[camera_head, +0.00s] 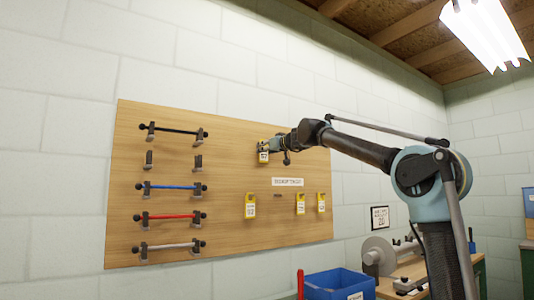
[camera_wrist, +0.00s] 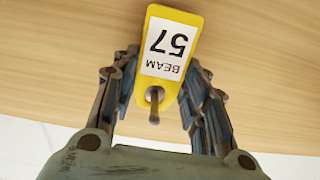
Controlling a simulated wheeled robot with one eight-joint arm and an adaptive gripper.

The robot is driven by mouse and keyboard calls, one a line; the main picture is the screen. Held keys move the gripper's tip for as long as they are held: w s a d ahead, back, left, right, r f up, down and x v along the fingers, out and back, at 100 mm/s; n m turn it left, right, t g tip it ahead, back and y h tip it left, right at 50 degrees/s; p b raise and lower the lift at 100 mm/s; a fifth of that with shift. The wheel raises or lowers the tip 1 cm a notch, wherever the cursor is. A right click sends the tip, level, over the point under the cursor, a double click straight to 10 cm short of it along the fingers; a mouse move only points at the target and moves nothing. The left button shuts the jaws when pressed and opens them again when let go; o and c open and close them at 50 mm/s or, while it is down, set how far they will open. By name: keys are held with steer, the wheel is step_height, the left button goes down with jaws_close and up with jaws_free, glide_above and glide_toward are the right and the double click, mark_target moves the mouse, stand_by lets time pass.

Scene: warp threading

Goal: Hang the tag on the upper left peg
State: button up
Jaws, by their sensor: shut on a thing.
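The yellow tag (camera_wrist: 172,22) has a white label reading "BEAM 57", upside down in the wrist view. It also shows at the upper middle of the board in the head view (camera_head: 263,157). My gripper (camera_wrist: 162,72) is shut on the tag, with a finger along each side; it also shows in the head view (camera_head: 272,147). A grey peg (camera_wrist: 154,108) shows at the tag's hole end and appears to pass through the hole. In the head view my gripper hides this peg.
The wooden board (camera_head: 225,130) carries several coloured rods on brackets at left. Other yellow tags hang lower: one at left (camera_head: 250,207) and two at right (camera_head: 300,204) (camera_head: 321,203). A bare peg (camera_head: 277,196) sits between them. A blue bin (camera_head: 338,284) stands below.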

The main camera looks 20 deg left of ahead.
steer(key=o, duration=0.9)
steer(key=shift+o, duration=0.2)
steer(key=v, duration=1.2)
